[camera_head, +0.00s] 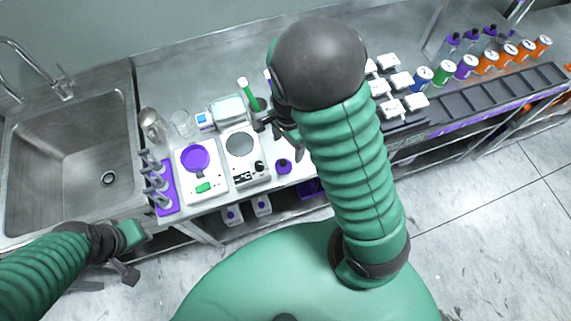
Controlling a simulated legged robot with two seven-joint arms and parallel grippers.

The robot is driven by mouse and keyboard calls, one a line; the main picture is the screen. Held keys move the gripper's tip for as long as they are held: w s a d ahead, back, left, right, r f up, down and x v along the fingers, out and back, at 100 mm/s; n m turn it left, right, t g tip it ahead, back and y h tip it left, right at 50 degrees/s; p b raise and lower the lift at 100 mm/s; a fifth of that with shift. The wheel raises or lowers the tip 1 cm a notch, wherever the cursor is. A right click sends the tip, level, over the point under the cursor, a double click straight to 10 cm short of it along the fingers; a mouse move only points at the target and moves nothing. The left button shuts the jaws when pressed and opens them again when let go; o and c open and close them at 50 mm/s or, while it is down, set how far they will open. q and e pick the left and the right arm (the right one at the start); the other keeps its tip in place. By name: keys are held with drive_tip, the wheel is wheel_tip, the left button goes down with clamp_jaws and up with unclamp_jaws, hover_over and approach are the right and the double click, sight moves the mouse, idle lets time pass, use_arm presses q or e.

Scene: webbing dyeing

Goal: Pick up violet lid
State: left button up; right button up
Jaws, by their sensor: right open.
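A small violet lid (283,166) with a raised knob lies on the counter near its front edge, right of the white hot-plate device. My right gripper (276,124) is open above the counter, behind the lid and apart from it. My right arm crosses the view and partly hides this gripper and the area behind it. My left gripper (128,262) hangs low at the left, in front of the counter and far from the lid; its jaw opening is unclear.
A scale (184,186) with a violet round pan and a white stirrer device (240,174) stand left of the lid. A violet rack (166,197) and a sink (75,150) lie further left. Several coloured jars (466,67) and a dark tray (490,95) stand right.

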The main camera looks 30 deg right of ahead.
sight(283, 162)
drive_tip(key=f, duration=0.3)
drive_tip(key=a+f, duration=0.1)
drive_tip(key=f, duration=0.2)
drive_tip(key=a+f, duration=0.1)
drive_tip(key=f, duration=0.2)
drive_tip(key=shift+s+a+f+b, duration=0.1)
drive_tip(key=shift+f+b, duration=0.05)
drive_tip(key=shift+b, duration=0.15)
drive_tip(key=shift+d+f, duration=0.2)
drive_tip(key=shift+d, duration=0.2)
drive_tip(key=shift+c, duration=1.3)
drive_tip(key=shift+a+r, duration=0.1)
drive_tip(key=shift+a, duration=0.25)
drive_tip(key=c, duration=1)
drive_tip(key=shift+c, duration=0.7)
drive_tip(key=shift+d, duration=0.1)
